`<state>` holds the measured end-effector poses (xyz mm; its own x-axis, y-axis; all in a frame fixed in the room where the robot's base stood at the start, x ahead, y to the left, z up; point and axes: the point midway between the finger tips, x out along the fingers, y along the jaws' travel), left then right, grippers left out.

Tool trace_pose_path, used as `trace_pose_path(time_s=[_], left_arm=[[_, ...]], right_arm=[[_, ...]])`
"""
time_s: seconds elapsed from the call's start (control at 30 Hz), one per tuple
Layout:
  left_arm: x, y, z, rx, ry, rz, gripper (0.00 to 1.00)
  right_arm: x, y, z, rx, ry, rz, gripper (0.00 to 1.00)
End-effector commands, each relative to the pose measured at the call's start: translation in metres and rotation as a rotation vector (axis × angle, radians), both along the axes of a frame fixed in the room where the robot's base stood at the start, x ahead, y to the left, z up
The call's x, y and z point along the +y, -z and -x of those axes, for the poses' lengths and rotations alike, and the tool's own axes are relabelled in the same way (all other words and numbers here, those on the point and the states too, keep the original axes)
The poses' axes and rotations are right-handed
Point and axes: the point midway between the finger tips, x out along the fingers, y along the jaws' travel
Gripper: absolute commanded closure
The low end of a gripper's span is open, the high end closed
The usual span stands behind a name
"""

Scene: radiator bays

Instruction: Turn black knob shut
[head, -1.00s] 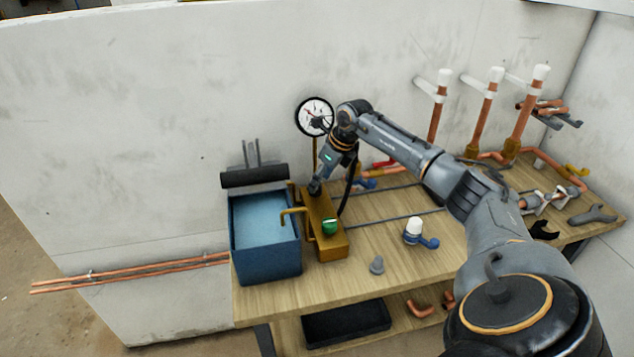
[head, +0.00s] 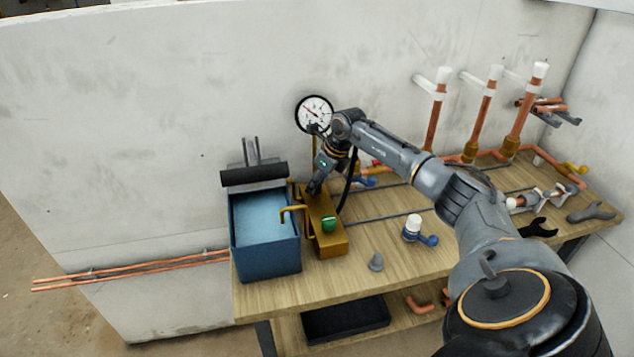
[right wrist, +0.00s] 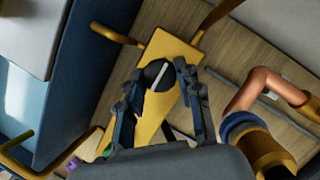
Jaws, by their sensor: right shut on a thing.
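The black knob (right wrist: 158,74) with a white line across it sits on the top of a yellow brass block (right wrist: 170,44) in the right wrist view. My right gripper (right wrist: 163,77) has one finger on each side of the knob and is shut on it. The white line runs slanted between the fingers. In the head view my right gripper (head: 315,188) reaches down onto the far end of the brass block (head: 331,246) and hides the knob. My left gripper is not in view.
A blue water tank (head: 268,258) stands left of the block. A green knob (head: 329,224) sits on the block's near end. A round gauge (head: 314,115) stands behind. A white-capped blue valve (head: 413,228) and a grey cone (head: 376,262) lie right on the wooden bench (head: 300,288).

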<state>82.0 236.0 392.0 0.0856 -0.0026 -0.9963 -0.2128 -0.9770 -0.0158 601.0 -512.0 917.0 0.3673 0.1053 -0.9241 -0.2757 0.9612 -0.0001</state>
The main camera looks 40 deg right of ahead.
Motion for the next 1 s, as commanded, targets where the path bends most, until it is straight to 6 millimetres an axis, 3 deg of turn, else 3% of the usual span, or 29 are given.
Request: trace_pose_path(time_s=[0.37,1.0], left_arm=[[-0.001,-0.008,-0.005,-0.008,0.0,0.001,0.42],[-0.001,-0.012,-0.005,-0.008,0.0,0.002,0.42]], right_arm=[[0.001,-0.002,0.0,-0.001,0.135,0.001,0.97],[0.005,0.0,-0.002,-0.005,0.719,0.001,0.97]])
